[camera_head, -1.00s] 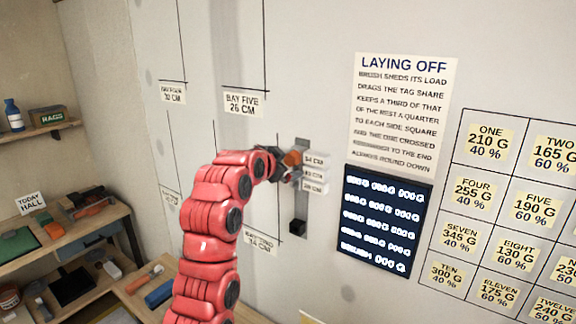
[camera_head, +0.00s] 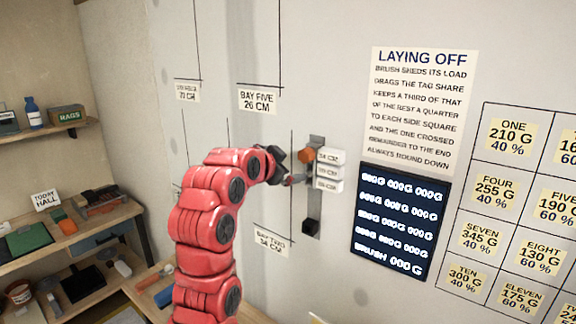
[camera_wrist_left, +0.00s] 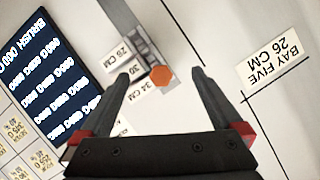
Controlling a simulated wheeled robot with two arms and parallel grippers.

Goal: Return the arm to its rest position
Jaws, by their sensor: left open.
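My left arm is red and comes up from the bottom of the head view, bending right towards the wall. Its gripper (camera_head: 292,168) is near a grey wall-mounted rail with an orange knob (camera_head: 306,156) and small white tags marked in centimetres (camera_head: 328,171). In the left wrist view my left gripper (camera_wrist_left: 160,84) is open and empty, its two dark fingers spread apart. The orange hexagonal knob (camera_wrist_left: 161,76) shows between and beyond the fingertips, not gripped. My right gripper is in neither view.
A dark display board (camera_head: 401,221) with white text hangs right of the rail, below the "Laying off" sign (camera_head: 421,110). A grid of weight and percent labels (camera_head: 510,205) is further right. Shelves and a workbench (camera_head: 92,231) with tools stand at the left.

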